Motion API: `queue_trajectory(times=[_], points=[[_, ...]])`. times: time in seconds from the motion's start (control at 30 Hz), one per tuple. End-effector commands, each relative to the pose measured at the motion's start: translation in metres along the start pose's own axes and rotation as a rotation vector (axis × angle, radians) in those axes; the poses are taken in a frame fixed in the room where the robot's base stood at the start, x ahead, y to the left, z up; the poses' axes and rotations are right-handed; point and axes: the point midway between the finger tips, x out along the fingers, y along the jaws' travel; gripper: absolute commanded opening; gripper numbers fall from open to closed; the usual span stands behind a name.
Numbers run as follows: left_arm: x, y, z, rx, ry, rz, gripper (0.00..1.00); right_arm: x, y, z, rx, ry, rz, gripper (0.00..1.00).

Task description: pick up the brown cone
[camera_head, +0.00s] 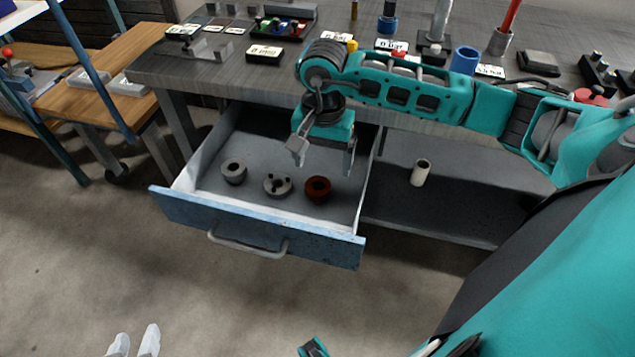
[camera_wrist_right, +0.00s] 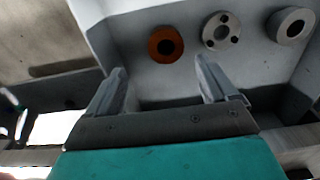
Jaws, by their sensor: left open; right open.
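The brown cone (camera_head: 318,188) is a squat reddish-brown round piece with a dark centre hole, lying in the open drawer. It is the rightmost of the pieces there. In the right wrist view the brown cone (camera_wrist_right: 166,45) appears beyond the fingertips, between their lines. My right gripper (camera_head: 322,163) is open and empty above the drawer, pointing down, apart from the cone. Its two fingers also frame the right wrist view (camera_wrist_right: 160,75). Only the pale fingertips of my left gripper (camera_head: 134,343) show at the bottom edge, apart and empty.
A grey ring (camera_head: 233,172) and a grey disc with small holes (camera_head: 277,185) lie left of the cone. The blue-fronted drawer (camera_head: 250,229) has walls around them. The workbench top (camera_head: 215,77) overhangs behind. A pale cylinder (camera_head: 420,172) stands on the lower shelf at right.

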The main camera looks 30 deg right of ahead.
Motion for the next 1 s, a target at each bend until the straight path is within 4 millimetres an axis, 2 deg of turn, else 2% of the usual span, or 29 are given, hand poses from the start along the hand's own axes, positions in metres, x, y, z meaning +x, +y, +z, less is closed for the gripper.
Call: queue_trajectory(times=[0.03, 0.27, 0.5, 0.6, 0.87, 1.0], points=[[0.001, 0.0, 0.003, -0.001, -0.002, 0.0, 0.43, 0.009, -0.001, 0.001, 0.0, -0.002, 0.0, 0.86], [0.003, 0.001, 0.006, -0.005, -0.004, -0.001, 0.43, 0.026, -0.002, 0.001, 0.0, -0.002, -0.002, 0.86], [0.007, 0.001, 0.011, -0.01, -0.002, -0.001, 0.43, 0.062, -0.008, 0.002, 0.001, -0.004, -0.001, 0.86], [0.007, 0.001, 0.013, -0.01, -0.003, -0.002, 0.43, 0.07, -0.009, 0.002, 0.002, -0.003, -0.003, 0.86], [0.007, 0.0, 0.013, -0.009, -0.003, -0.002, 0.43, 0.072, -0.009, 0.002, 0.001, -0.001, -0.004, 0.86], [0.007, 0.0, 0.013, -0.008, -0.003, -0.002, 0.43, 0.071, -0.009, 0.002, 0.001, -0.001, -0.004, 0.73]])
